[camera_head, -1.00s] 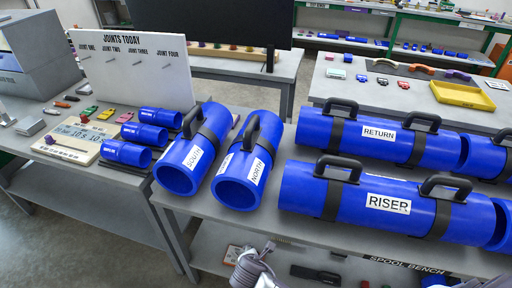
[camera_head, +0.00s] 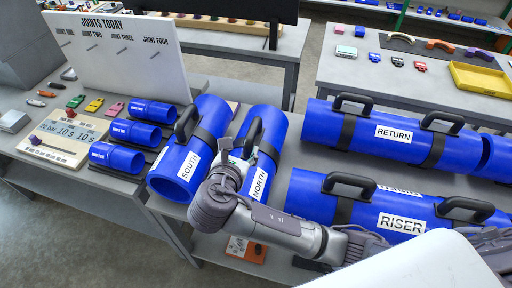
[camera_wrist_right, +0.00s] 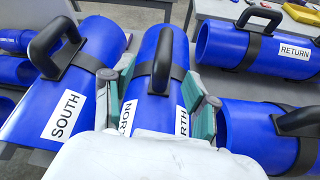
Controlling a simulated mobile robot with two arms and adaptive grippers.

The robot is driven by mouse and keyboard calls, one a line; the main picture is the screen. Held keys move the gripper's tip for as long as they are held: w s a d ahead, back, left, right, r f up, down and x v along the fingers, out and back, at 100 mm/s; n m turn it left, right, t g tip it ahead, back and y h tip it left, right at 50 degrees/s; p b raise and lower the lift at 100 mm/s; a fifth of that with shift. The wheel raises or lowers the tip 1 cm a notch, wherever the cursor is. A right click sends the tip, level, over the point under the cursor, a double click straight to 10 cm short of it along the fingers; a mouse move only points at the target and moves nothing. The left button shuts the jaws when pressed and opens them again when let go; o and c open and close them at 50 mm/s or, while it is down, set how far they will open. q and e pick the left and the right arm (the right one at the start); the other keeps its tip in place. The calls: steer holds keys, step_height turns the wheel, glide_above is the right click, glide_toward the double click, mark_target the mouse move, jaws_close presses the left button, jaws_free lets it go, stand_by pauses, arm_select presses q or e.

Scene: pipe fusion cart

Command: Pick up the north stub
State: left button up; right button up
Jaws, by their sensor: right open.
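The north stub (camera_head: 271,122) is a short blue pipe with a black handle and a NORTH label, lying on the bench beside the south stub (camera_head: 207,119). My right gripper (camera_head: 238,158) is over the near part of the north stub, and my arm hides some of it. In the right wrist view the right gripper (camera_wrist_right: 152,84) is open, its teal-padded fingers apart. The north stub (camera_wrist_right: 143,101) lies between and beyond them, with its upright handle (camera_wrist_right: 162,62) ahead of the gap. Nothing is gripped. My left gripper is not in view.
The RISER pipe (camera_head: 367,205) and RETURN pipe (camera_head: 390,137) lie right of the north stub. The south handle (camera_wrist_right: 48,46) is close left of my fingers.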

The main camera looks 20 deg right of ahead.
mark_target(251, 133)
steer(key=p+x, duration=0.1)
steer(key=x, duration=0.5)
steer(key=shift+d, duration=0.1)
steer(key=shift+w+d+f, duration=0.15)
steer(key=shift+w+f, duration=0.05)
steer(key=shift+w, duration=0.15)
steer(key=shift+w+d+f+p, duration=0.15)
steer(key=shift+w+d+p, duration=0.25)
steer(key=shift+w+d, duration=0.1)
steer(key=shift+w+d+f+p, duration=0.15)
steer(key=shift+w+d+p, duration=0.25)
steer(key=shift+w+d, duration=0.05)
steer(key=shift+x, duration=1.05)
steer(key=shift+w+f, duration=0.15)
steer(key=shift+f, duration=0.1)
steer(key=c, duration=0.4)
jaws_close()
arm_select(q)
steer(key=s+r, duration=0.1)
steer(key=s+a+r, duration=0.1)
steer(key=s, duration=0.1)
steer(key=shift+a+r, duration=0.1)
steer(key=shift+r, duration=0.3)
arm_select(e)
steer(key=shift+r, duration=0.15)
